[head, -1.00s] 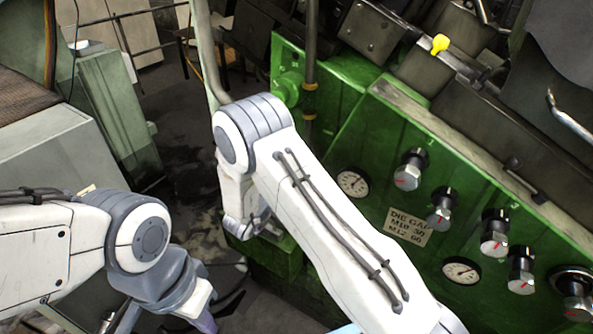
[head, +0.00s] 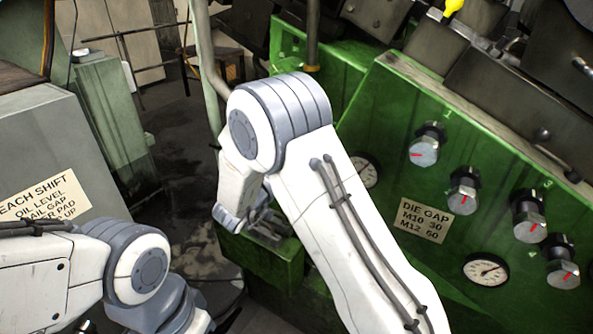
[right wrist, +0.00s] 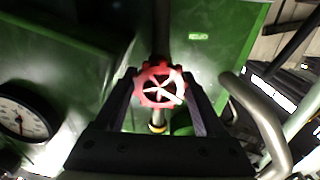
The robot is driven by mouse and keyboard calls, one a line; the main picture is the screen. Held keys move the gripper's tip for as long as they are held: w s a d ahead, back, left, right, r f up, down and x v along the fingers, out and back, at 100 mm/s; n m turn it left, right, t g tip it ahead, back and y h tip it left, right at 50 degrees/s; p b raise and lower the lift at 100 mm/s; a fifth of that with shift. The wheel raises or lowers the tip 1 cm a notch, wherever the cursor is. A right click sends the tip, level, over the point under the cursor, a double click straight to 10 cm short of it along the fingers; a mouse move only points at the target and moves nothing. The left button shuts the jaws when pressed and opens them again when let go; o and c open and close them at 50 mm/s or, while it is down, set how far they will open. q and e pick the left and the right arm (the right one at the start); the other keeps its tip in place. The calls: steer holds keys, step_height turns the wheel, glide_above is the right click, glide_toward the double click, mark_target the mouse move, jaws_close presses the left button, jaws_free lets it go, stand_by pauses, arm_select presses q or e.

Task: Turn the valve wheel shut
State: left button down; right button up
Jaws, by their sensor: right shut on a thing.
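The red valve wheel (right wrist: 160,84) shows in the right wrist view, between the two dark fingers of my right gripper (right wrist: 161,90). The fingers are shut on its rim from both sides. The wheel has open spokes and a scalloped rim, with a pipe running behind it. In the head view the wheel is hidden behind my right arm, and the right gripper's fingertips cannot be made out. My left arm is at the lower left of the head view, with its gripper out of frame.
The green machine panel (head: 390,130) carries several knobs, gauges and a die gap label (head: 425,220). In the right wrist view a gauge (right wrist: 22,122) is at the left and a curved metal pipe (right wrist: 262,120) at the right. A grey cabinet (head: 50,150) stands at the left.

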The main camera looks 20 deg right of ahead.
steer(key=m+b, duration=0.8)
steer(key=b, duration=0.2)
steer(key=m+b, duration=0.7)
steer(key=b, duration=0.4)
steer(key=shift+f+m, duration=0.2)
steer(key=shift+m, duration=0.2)
steer(key=shift+r+m+b, duration=0.15)
steer(key=shift+m+b, duration=0.55)
steer(key=shift+b, duration=0.5)
steer(key=shift+a, duration=0.1)
steer(key=o, duration=1.3)
steer(key=shift+r, duration=0.1)
steer(key=shift+o, duration=0.2)
steer(key=v, duration=1)
steer(key=shift+s+a, duration=0.15)
